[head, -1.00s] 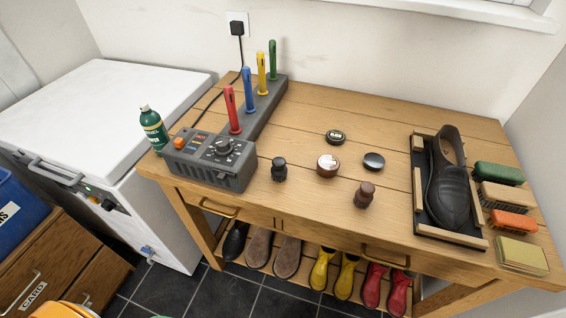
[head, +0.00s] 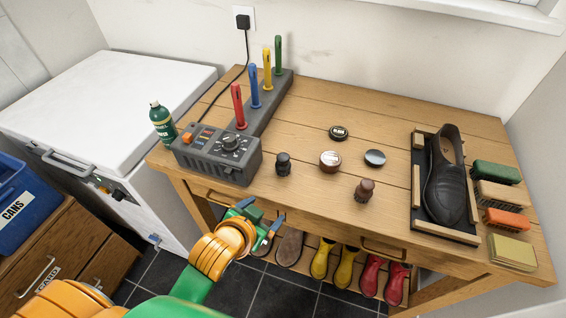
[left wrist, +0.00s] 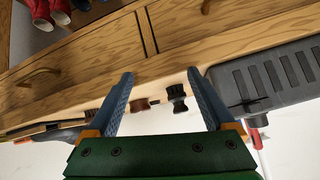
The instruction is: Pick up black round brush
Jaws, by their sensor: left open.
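The black round brush (head: 283,163) stands on the wooden bench near its front edge, just right of the grey control box. In the left wrist view the brush (left wrist: 177,97) shows between my fingers, closer to the right-hand finger. My left gripper (head: 262,212) is open and empty, in front of the bench edge and apart from the brush. Its two blue fingers (left wrist: 160,75) are spread in the left wrist view. My right gripper is not in view.
A brown round brush (head: 365,190) stands to the right. Polish tins (head: 330,161) lie behind it. The grey control box (head: 217,155) stands left of the black brush. A shoe (head: 445,180) rests in a tray. The bench's front edge and drawers lie near my gripper.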

